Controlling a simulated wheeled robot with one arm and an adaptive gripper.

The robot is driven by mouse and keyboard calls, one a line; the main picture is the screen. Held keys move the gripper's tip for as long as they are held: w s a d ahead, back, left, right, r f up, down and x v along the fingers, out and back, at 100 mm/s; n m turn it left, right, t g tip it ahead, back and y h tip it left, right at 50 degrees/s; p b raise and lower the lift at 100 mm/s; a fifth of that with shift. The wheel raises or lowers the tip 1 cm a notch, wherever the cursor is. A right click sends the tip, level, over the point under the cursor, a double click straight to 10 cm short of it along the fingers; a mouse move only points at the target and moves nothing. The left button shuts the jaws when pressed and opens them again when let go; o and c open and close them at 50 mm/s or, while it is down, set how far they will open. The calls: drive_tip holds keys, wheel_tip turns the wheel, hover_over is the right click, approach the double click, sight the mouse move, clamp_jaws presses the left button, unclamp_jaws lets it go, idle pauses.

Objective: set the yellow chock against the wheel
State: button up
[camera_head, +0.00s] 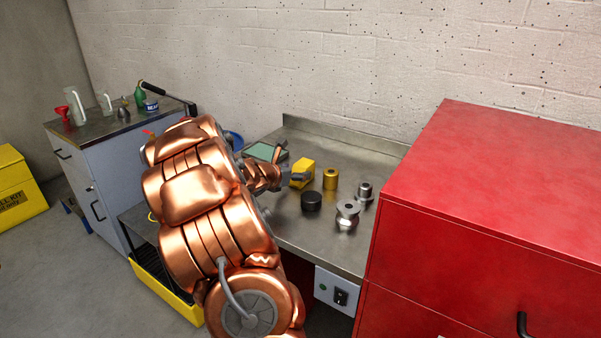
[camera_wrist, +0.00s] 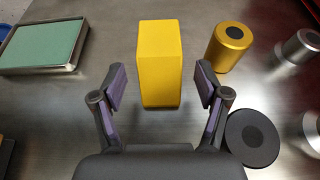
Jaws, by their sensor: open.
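A yellow block (camera_head: 302,169), which looks like the chock, stands on the metal bench. In the wrist view the chock (camera_wrist: 160,60) is upright and centred ahead, its near end reaching between the fingertips. My gripper (camera_wrist: 161,82) is open and empty, with one finger on each side of the chock and gaps showing. In the head view my gripper (camera_head: 299,178) is at the chock, partly hidden by my copper arm. I cannot make out a wheel for the chock in either view.
Right of the chock are a gold cylinder (camera_wrist: 230,46), a black disc (camera_wrist: 252,138) and silver metal parts (camera_head: 347,214). A green-topped tray (camera_wrist: 45,44) lies left. A red cabinet (camera_head: 490,190) bounds the bench (camera_head: 325,247) on the right; a wall is behind.

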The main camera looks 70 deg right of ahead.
drive_tip(key=v, duration=0.7)
drive_tip(key=shift+w+a+r, duration=0.1)
drive_tip(key=shift+a+r, duration=0.05)
drive_tip(key=shift+a, duration=0.1)
